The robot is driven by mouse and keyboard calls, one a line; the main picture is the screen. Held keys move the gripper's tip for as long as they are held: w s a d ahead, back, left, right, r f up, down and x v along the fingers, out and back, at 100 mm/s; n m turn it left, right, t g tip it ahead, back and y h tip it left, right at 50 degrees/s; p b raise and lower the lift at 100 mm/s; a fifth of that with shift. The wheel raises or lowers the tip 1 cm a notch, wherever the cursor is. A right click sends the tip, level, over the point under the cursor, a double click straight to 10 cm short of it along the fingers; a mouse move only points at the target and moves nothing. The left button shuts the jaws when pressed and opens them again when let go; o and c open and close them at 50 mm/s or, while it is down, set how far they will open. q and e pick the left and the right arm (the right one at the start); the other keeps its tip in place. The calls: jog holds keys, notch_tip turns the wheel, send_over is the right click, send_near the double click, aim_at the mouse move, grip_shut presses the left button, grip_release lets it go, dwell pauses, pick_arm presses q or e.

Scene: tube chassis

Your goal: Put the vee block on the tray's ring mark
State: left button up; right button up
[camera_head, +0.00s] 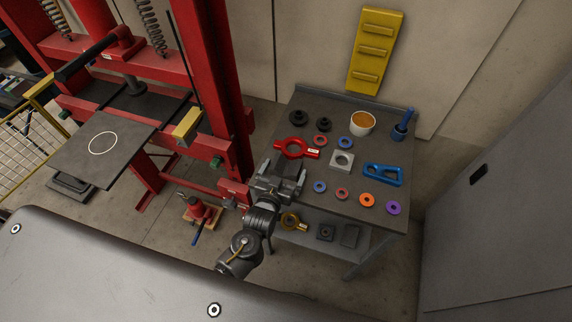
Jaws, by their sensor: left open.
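The tray (72,151) is a dark flat plate at the left by the red press. Its white ring mark (103,144) is bare. My left gripper (283,169) is open over the left front part of the grey workbench. A dark block (288,163) shows between or just beyond its fingers; it may be the vee block, but the gripper hides part of it. I cannot tell whether the fingers touch it. My right gripper is not in view.
The workbench (325,118) carries a red ring-handled part (296,148), a grey square block with a hole (342,160), a blue bracket (383,174), a cup (361,123) and several coloured rings. The press frame (215,90) stands between tray and bench.

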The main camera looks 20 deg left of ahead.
pick_arm(q)
jog(key=shift+c, duration=0.4)
jog(key=c, duration=1.7)
jog(key=shift+w+r, duration=0.1)
jog(key=shift+r, duration=0.05)
jog(key=shift+c, duration=0.9)
jog(key=shift+r, duration=0.1)
jog(key=shift+r, duration=0.55)
jog(key=s+r+b, duration=0.2)
jog(key=s+r, duration=0.9)
jog(key=s, duration=0.3)
jog(key=shift+a+r+b, duration=0.35)
jog(key=shift+b, duration=0.05)
